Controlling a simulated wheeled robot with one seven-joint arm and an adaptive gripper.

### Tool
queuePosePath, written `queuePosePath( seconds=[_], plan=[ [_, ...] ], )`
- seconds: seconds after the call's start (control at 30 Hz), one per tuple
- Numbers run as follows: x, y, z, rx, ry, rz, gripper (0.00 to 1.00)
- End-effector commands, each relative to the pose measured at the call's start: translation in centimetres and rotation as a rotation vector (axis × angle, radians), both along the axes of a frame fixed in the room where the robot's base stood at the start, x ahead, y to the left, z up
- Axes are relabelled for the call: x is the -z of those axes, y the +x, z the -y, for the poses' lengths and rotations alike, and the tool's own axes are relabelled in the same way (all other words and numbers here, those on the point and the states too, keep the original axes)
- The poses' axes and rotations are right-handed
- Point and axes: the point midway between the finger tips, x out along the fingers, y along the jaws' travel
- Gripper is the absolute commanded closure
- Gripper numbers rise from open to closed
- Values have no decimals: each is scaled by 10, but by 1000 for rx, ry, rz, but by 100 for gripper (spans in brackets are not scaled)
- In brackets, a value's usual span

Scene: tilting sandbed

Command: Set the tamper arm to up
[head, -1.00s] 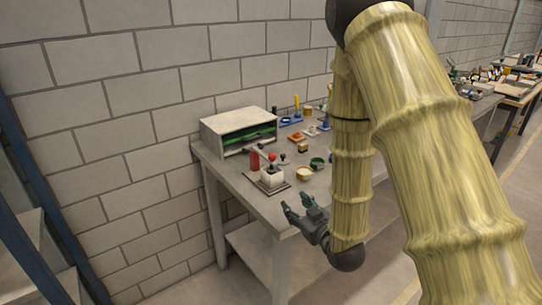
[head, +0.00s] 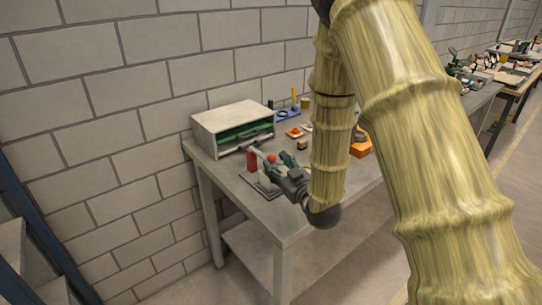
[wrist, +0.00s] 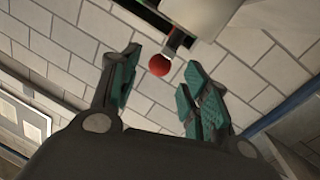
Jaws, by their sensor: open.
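My gripper (head: 274,165) is over the plate and hides most of the tamper's body. In the wrist view the red knob (wrist: 159,65) sits on a short pale and dark stem, in the gap between the green-padded fingertips of my gripper (wrist: 162,62). The fingers are open, with space on both sides of the knob. I cannot tell how deep it lies between them.
A grey cabinet (head: 232,122) with green contents stands behind on the bench (head: 300,222). Small orange, blue and yellow items lie toward the back. An orange object (head: 361,142) is right of my arm.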

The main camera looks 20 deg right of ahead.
Motion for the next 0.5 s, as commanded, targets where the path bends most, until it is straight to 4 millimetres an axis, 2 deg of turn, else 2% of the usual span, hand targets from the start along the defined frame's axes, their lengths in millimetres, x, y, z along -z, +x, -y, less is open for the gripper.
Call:
queuePosePath(
  seconds=[0.2,0.5],
  plan=[
    [-2,31,-6,0,-1,1,54],
    [0,48,-8,0,0,0,54]
  ],
)
